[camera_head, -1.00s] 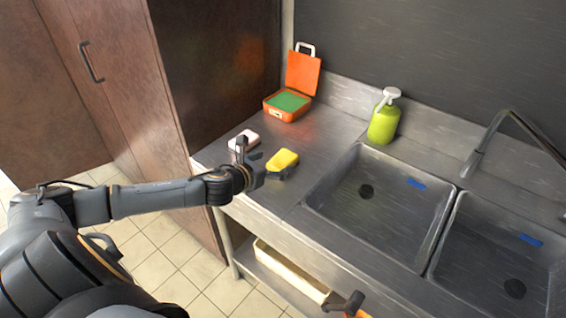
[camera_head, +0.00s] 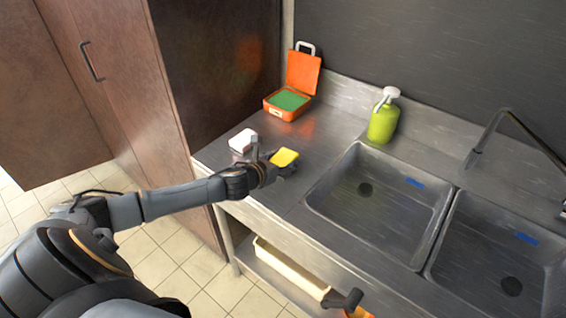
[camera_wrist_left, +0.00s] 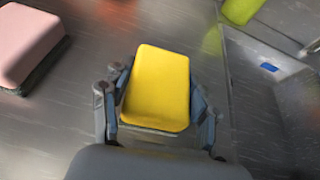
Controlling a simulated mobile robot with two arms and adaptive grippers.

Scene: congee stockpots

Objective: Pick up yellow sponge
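The yellow sponge (camera_head: 284,157) is at the metal counter, left of the sinks. In the left wrist view, the sponge (camera_wrist_left: 157,88) sits between the two fingers of my left gripper (camera_wrist_left: 160,103), one along each side. My left gripper (camera_head: 279,165) looks shut on it. Whether the sponge is clear of the counter is hard to tell. Its underside is hidden. My right gripper is not in view.
A pinkish-white sponge (camera_head: 242,140) lies close by on the left, also in the left wrist view (camera_wrist_left: 25,45). An open orange box (camera_head: 286,113) with green inside and a green soap bottle (camera_head: 383,122) stand behind. Two sinks (camera_head: 378,205) lie to the right.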

